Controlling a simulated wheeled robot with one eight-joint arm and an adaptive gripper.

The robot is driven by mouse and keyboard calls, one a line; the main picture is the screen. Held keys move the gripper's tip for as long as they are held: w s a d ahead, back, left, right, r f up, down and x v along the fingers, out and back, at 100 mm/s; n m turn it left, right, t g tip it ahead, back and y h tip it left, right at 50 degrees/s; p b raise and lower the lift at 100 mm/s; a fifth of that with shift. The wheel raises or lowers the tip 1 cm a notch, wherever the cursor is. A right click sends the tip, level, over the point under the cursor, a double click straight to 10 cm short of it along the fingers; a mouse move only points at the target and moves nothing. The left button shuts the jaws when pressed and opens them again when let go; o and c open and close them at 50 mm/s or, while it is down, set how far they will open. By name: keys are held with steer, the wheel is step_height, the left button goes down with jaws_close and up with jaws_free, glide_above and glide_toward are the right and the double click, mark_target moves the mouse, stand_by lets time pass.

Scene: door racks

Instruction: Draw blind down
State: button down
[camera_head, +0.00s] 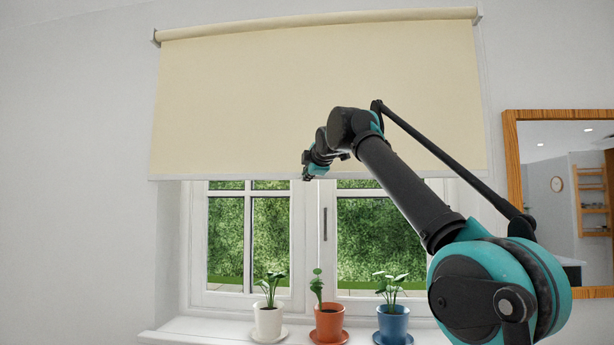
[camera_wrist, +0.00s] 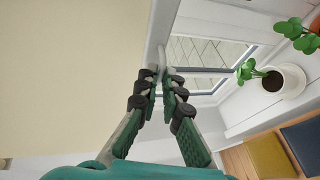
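The cream roller blind (camera_head: 300,90) hangs over the upper part of the window in the head view. Its pale bottom bar (camera_head: 230,179) is level, above the lower panes. The blind (camera_wrist: 70,70) fills the left of the wrist view, with its bottom bar (camera_wrist: 160,25) running down to the fingertips. My gripper (camera_head: 311,168) is near the middle of the blind's lower edge. In the wrist view my gripper (camera_wrist: 160,76) has its fingertips close together on either side of the bar, and it looks shut on it. The exact contact is small and partly hidden by the fingers.
A white (camera_head: 268,321), a terracotta (camera_head: 328,325) and a blue plant pot (camera_head: 392,324) stand on the windowsill (camera_head: 210,330) below the blind. The window handle (camera_head: 325,224) is on the middle frame. A wood-framed mirror (camera_head: 511,200) hangs on the right wall.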

steer(key=shift+f, duration=0.1)
stand_by(0.4)
step_height(320, 180, down, 20)
stand_by(0.6)
steer(key=c, duration=1.7)
jaws_free()
steer(key=shift+s, duration=0.1)
steer(key=v, duration=1.2)
steer(key=shift+d, duration=0.15)
